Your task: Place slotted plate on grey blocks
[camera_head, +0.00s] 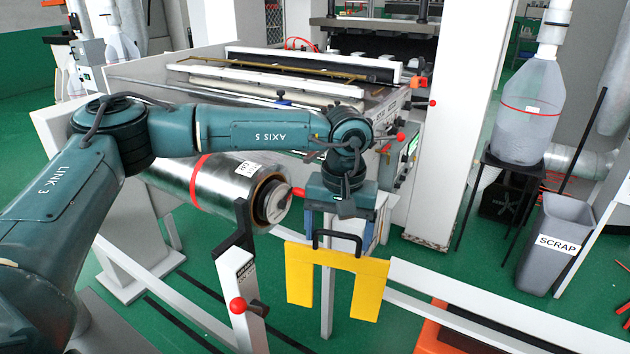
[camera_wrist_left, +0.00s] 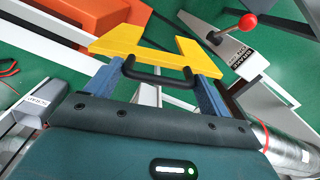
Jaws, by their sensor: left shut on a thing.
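The yellow slotted plate (camera_head: 300,275) hangs upright in the head view, its slot open at the bottom. It has a black handle (camera_head: 337,238) along its top edge. My left gripper (camera_head: 341,225) is shut on this handle and holds the plate over the green floor, in front of the machine. In the left wrist view the plate (camera_wrist_left: 135,44) lies beyond the handle (camera_wrist_left: 158,78), with my blue fingers (camera_wrist_left: 161,84) at the handle's two ends. I cannot make out the grey blocks for certain in either view. My right gripper is not in view.
A foil roll (camera_head: 215,186) lies left of the plate, near a white post (camera_head: 238,285) with a red knob. A white rail (camera_head: 480,300) runs right of the plate, with an orange object (camera_head: 440,335) below. A grey scrap bin (camera_head: 550,245) stands at right.

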